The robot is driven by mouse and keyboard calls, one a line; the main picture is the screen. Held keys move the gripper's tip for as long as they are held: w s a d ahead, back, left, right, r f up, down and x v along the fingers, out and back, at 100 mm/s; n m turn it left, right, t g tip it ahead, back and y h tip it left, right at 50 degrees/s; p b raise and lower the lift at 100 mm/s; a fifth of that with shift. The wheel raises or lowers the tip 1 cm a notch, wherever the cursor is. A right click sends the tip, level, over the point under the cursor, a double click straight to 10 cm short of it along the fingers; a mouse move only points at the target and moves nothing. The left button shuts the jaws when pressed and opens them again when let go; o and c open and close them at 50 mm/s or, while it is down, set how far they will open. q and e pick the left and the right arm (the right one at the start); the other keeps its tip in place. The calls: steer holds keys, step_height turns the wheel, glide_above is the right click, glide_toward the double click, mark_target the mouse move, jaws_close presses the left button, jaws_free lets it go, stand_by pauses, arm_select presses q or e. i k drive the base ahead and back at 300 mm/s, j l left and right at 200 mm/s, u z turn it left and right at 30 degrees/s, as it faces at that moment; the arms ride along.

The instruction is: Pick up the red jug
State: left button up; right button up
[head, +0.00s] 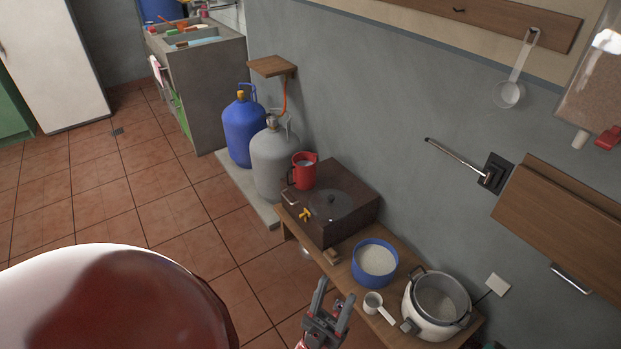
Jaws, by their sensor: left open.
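The red jug (304,171) stands upright on the far left corner of a dark brown box-like stove (345,219), close to the wall. Its handle is on the left side, and something pale shows inside its top. My left gripper (330,294) is at the bottom middle of the head view, with its two fingers apart and nothing between them. It is nearer to me than the jug, in front of the low wooden table, and well apart from the jug. My right gripper does not show.
A blue pot of white grains (375,262), a white scoop (377,306) and a white cooker (434,303) stand on the wooden table (400,279). A grey gas cylinder (275,160) and a blue one (244,130) stand behind the jug. The tiled floor at left is clear.

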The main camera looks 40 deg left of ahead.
mark_target(304, 167)
steer(key=i+j, duration=0.3)
steer(key=j, duration=0.15)
steer(key=i+j, duration=0.35)
steer(key=j, duration=0.15)
steer(key=i+j+u, duration=0.1)
steer(key=i+j, duration=0.2)
steer(key=j, duration=0.15)
